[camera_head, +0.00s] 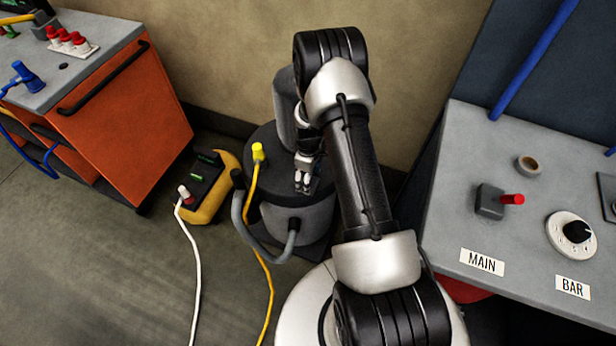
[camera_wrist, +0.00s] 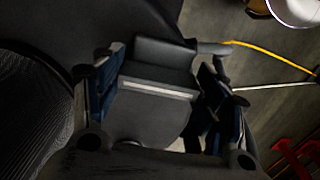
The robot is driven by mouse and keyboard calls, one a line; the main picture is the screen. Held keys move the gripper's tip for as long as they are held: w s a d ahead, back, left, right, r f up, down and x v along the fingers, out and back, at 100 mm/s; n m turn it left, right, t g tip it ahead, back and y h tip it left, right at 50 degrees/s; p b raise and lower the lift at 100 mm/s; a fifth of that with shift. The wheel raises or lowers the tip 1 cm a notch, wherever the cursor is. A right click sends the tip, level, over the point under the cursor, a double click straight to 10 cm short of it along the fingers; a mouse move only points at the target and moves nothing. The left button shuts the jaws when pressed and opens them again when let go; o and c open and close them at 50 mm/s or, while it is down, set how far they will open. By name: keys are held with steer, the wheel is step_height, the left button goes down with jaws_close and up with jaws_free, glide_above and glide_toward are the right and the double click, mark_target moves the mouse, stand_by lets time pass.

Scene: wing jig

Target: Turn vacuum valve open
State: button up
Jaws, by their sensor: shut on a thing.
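A valve with a dark grey body (camera_head: 489,201) and a red handle (camera_head: 512,199) sits on the right bench above a MAIN label (camera_head: 482,262). Its handle points right. My gripper (camera_head: 304,182) is well left of it, down at the lid of a grey vacuum unit (camera_head: 302,223). In the wrist view my gripper (camera_wrist: 160,76) has its fingers on either side of a dark grey block with a pale line (camera_wrist: 158,91), and is shut on it. The block's lower part and the exact finger contact are in shadow.
A round dial (camera_head: 572,235) with a BAR label and a tan ring (camera_head: 529,165) are on the right bench. A yellow power strip (camera_head: 212,190) with cables lies left of the vacuum unit. An orange cart (camera_head: 120,130) stands further left. The floor at lower left is mostly clear.

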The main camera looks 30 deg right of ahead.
stand_by(0.3)
steer(key=o, duration=1)
steer(key=shift+o, duration=0.2)
step_height(320, 180, up, 12)
stand_by(0.3)
